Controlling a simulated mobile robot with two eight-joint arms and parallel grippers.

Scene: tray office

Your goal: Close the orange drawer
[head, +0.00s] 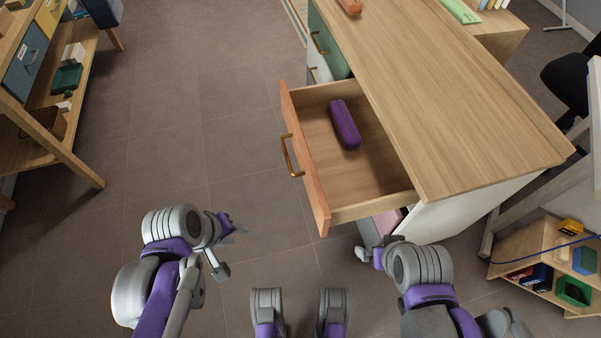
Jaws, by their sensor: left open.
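The orange drawer (306,165) is pulled well out to the left from under the wooden desktop. Its orange front carries a brass handle (290,156). A purple case (345,124) lies inside the drawer on its wooden floor. My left gripper (228,250) is open and empty, to the lower left of the drawer front and apart from it. My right gripper (368,250) is below the drawer's near side, close to the cabinet; its fingers are partly hidden and I cannot tell their state.
The wooden desktop (455,100) overhangs the cabinet, with a green drawer (327,45) beyond the orange one. A wooden shelf (70,90) stands at the left. A low shelf with small boxes (540,245) is at the lower right. Floor left of the drawer is clear.

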